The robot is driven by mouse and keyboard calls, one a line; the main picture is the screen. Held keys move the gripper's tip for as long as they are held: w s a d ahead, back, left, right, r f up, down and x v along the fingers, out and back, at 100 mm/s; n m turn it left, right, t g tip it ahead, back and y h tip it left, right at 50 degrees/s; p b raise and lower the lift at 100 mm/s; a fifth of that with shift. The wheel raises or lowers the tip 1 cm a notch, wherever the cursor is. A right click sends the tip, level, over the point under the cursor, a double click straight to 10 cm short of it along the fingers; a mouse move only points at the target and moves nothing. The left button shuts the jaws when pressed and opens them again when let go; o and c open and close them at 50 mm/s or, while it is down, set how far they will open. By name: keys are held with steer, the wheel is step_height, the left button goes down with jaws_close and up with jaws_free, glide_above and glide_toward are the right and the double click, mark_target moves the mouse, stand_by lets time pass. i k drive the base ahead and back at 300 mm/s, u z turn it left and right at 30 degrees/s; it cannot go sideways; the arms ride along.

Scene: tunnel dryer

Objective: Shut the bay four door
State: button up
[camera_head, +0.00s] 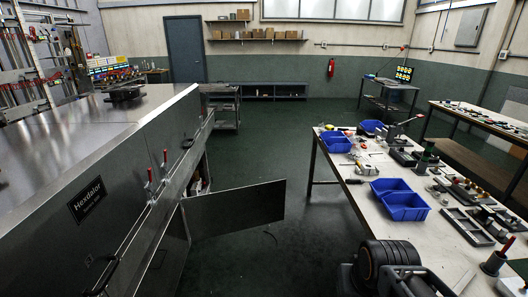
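One lower door (235,208) of the steel tunnel dryer (130,215) stands wide open, swung out into the aisle. It is a flat dark panel hinged at its left edge, with its free edge to the right. The bay opening behind it (197,178) shows partly, with some pale items inside. No bay number is readable, so I cannot tell from markings that this is bay four. Other dryer doors nearer me look shut, with red-tipped latch handles (149,180) along the side.
A long workbench (345,190) with blue bins (400,200) and loose parts stands on the right. Dark floor (262,160) is free between dryer and bench. A cart (222,105) stands beyond.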

mark_target(207, 216)
steer(key=u, duration=0.65)
steer(key=i, duration=2.9)
steer(key=z, duration=0.2)
